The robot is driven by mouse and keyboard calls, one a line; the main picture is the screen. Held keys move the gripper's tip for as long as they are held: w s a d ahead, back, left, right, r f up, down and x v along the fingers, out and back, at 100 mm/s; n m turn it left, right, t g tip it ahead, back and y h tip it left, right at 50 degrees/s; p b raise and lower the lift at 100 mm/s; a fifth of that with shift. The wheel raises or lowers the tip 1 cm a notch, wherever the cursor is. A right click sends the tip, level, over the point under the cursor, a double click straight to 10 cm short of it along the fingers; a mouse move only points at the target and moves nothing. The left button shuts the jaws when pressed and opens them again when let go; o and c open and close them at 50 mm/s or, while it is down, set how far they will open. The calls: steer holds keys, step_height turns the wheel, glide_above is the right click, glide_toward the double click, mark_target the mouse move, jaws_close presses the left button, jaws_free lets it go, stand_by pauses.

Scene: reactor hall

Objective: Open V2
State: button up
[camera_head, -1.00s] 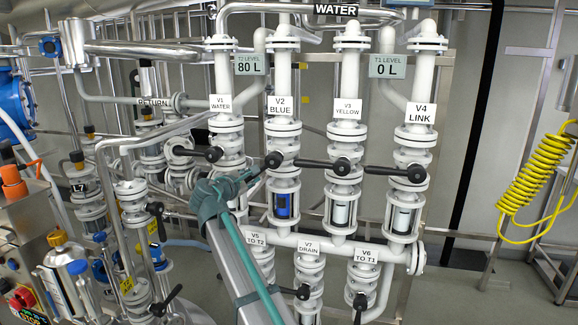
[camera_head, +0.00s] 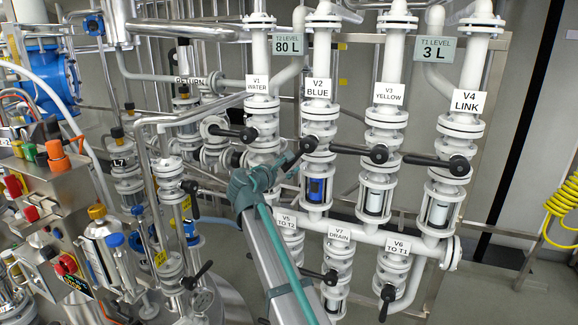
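The V2 valve (camera_head: 317,117), labelled BLUE, stands in the row of white valves. Its black lever (camera_head: 300,158) slants down and left from the round hub. The sight glass (camera_head: 316,189) below V2 shows blue. My teal gripper (camera_head: 288,163) comes up from below, with its fingertips at the V2 lever's lower end. The fingers overlap the lever in this view, so I cannot tell whether they grip it or only touch it. The T1 level sign (camera_head: 434,49) reads 3 L; the T2 level sign (camera_head: 287,46) reads 80 L.
The V1 lever (camera_head: 228,132), V3 lever (camera_head: 352,150) and V4 lever (camera_head: 428,160) point left, close to V2's level. V5 (camera_head: 291,232), V7 (camera_head: 338,256) and V6 (camera_head: 392,268) sit below. A control panel (camera_head: 45,200) is at left, a yellow coiled hose (camera_head: 562,208) at right.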

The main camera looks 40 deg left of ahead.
steer(key=shift+o, duration=0.5)
steer(key=shift+r, duration=0.1)
steer(key=s+d+r, duration=0.1)
steer(key=s, duration=1)
steer(key=shift+s+d+r, duration=0.25)
steer(key=shift+s, duration=0.15)
